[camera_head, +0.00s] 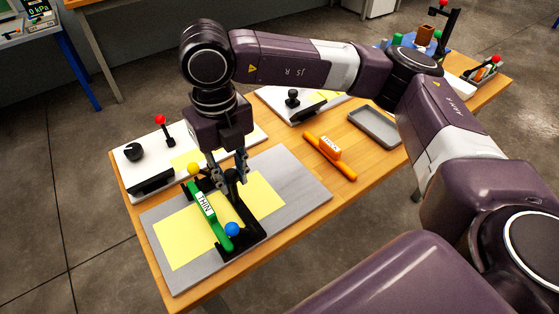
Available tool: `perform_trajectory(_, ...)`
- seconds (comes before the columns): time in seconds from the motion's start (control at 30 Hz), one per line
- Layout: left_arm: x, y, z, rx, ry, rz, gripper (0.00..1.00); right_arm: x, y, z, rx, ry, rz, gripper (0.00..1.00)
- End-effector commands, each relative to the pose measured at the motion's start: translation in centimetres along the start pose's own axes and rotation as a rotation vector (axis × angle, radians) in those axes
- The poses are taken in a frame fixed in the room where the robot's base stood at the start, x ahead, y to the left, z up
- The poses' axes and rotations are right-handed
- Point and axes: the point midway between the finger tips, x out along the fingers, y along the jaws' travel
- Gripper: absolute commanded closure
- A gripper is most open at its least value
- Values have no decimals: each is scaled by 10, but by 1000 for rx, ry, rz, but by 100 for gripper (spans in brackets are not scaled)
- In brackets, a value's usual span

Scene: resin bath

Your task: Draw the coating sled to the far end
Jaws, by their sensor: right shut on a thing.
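The coating sled (251,240), a black frame with an upright post handle, stands on a yellow sheet (178,242) on a grey plate (312,194). A green bar (211,220) marked "THIN" lies along the sled's left side. A yellow ball (193,168) is at the bar's far end and a blue ball (232,229) at its near end. My right gripper (232,180) comes down from above, its fingers shut on the sled's post handle. The fingers partly hide the handle and the sled's far part. My left gripper is not in view.
An orange bar (330,155) and a grey tray (375,127) lie to the right on the wooden table. Behind the plate, a white panel (130,154) carries a black knob (133,151) and a red-topped lever (164,128). Another white panel (272,95) stands farther back.

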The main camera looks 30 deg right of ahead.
Motion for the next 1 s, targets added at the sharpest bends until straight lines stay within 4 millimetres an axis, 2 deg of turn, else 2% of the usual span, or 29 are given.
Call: perform_trajectory(1.0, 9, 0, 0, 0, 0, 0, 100, 0, 62, 0, -2, -2, 1, 91)
